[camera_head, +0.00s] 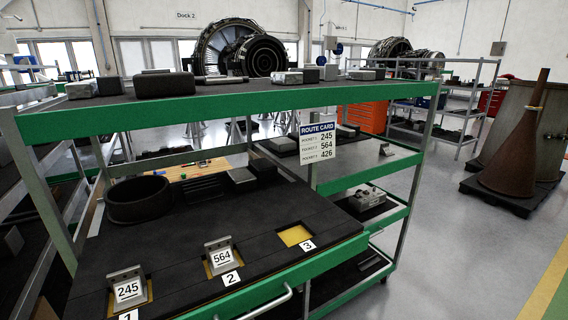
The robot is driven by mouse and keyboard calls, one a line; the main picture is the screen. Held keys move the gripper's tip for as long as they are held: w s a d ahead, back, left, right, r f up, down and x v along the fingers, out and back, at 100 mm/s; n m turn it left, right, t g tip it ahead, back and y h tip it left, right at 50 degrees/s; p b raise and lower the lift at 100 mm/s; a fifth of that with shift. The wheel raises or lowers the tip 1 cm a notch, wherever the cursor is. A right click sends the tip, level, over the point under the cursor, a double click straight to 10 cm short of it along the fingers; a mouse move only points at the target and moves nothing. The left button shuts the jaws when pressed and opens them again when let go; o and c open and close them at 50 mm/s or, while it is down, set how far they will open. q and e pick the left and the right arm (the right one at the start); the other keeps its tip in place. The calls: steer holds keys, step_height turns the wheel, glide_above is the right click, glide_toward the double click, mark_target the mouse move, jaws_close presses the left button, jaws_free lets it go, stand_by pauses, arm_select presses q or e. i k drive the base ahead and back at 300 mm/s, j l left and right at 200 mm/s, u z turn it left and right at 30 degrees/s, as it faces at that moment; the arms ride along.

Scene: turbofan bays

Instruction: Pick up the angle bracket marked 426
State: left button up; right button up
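No bracket with a readable 426 shows in the head view. A small light grey piece shaped like an angle bracket (386,150) stands on the grey shelf at the right; I cannot read any marking on it. The angle bracket marked 245 (127,286) stands in pocket 1 and the one marked 564 (221,258) in pocket 2 of the dark foam tray (170,248). Pocket 3 (295,236) is empty and shows its yellow bottom. The route card (317,143) lists pocket 1 as 245, pocket 2 as 564 and pocket 3 as 426. Neither gripper is in view.
The green-edged top shelf (240,101) of the cart spans above the tray, with dark and grey blocks on it. A black ring (140,200) sits at the tray's left. A grey device (367,198) stands on a lower right shelf. Floor is clear at the right, before a brown cone (515,150).

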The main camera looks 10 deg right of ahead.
mark_target(385, 150)
steer(key=i+l+u, duration=0.4)
steer(key=l, duration=1.05)
steer(key=i+l+u, duration=0.15)
steer(key=l+u, duration=0.2)
steer(key=l, duration=1.15)
steer(key=l+u, duration=0.4)
steer(key=l, duration=1.15)
